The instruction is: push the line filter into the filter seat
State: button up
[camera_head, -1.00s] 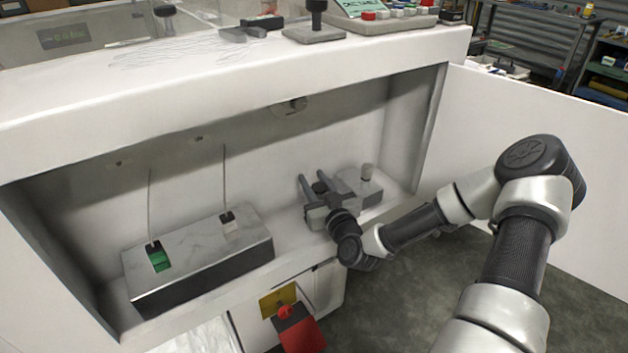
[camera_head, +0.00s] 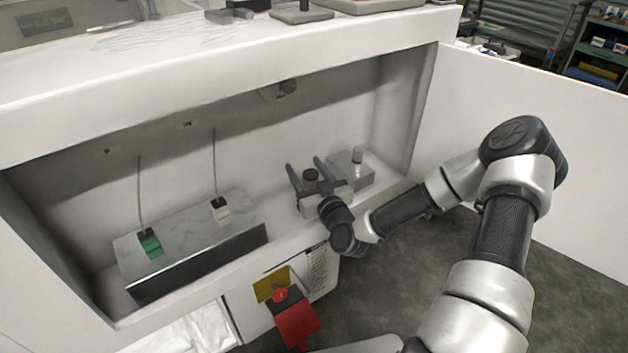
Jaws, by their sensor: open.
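I take the cylinder as the line filter and the block as the filter seat, but cannot be certain. The cylinder's lower end and how deep it sits are unclear. My gripper (camera_head: 304,166) is open just left of the block, its two dark fingers pointing into the bay. A dark round knob (camera_head: 311,174) shows between the fingers; whether they touch it is unclear. My wrist hides part of the pale body under it.
A metal box (camera_head: 190,242) with a green connector (camera_head: 151,245) and a white connector (camera_head: 221,211), each with a thin cable, stands to the left. The bay's top edge (camera_head: 230,97) overhangs. A white door (camera_head: 530,100) stands right. A red switch (camera_head: 281,294) is below.

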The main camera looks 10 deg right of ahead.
jog(key=s+d+p, duration=0.2)
jog(key=s+d, duration=0.1)
jog(key=s, duration=1.3)
jog(key=shift+s+d, duration=0.2)
jog(key=shift+s, duration=0.2)
